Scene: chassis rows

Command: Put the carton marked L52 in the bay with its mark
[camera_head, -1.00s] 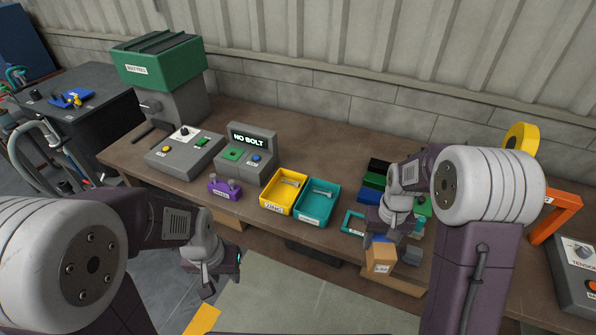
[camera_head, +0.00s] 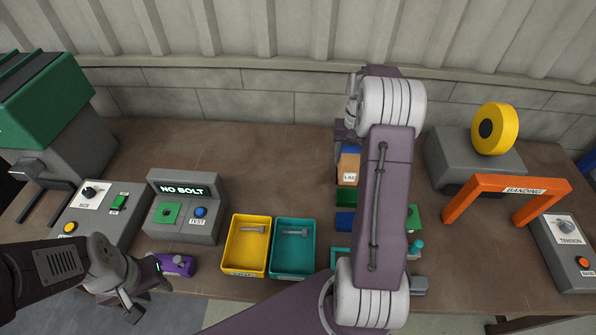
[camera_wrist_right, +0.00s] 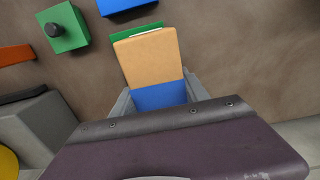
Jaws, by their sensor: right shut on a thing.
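A tan carton (camera_head: 348,165) with a small white label is at the back centre of the bench in the head view; its mark is too small to read surely. In the right wrist view, the carton (camera_wrist_right: 148,55) has a blue band, and my right gripper (camera_wrist_right: 160,95) is shut on it there. Blue and green bays (camera_head: 345,219) lie in front of it in the head view, partly hidden by my right arm; no bay mark can be read. My left gripper (camera_head: 125,306) hangs at the front left, near a purple block; its jaw opening is unclear.
A yellow tray (camera_head: 232,245) and a teal tray (camera_head: 276,260), each with a bolt, stand left of the bays. An orange banding arch (camera_head: 508,184) and a yellow reel (camera_head: 494,128) stand to the right.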

